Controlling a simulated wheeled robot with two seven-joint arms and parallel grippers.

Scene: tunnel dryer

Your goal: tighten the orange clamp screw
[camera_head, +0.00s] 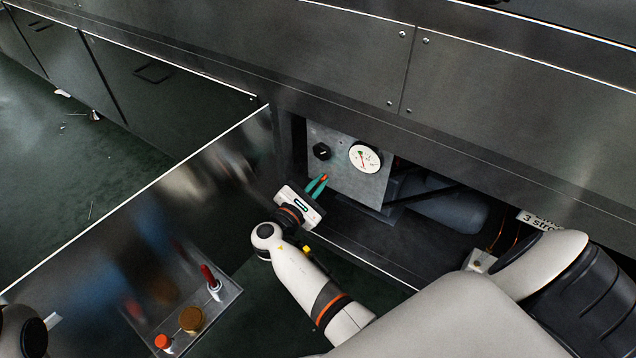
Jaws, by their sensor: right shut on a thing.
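My right gripper (318,184) reaches up to the lower left of a grey panel (345,180) inside an open bay. Its teal fingers are shut on a small orange piece (323,177), which looks like the clamp screw. The fingers hide most of it, so its seating and turn cannot be told. The panel also carries a black knob (322,151) and a white round gauge (365,158) with a red needle, both above the fingertips. My left gripper is out of view.
A grey cylinder (445,205) lies in the bay right of the panel. An open metal door (130,240) stands left of my right arm.

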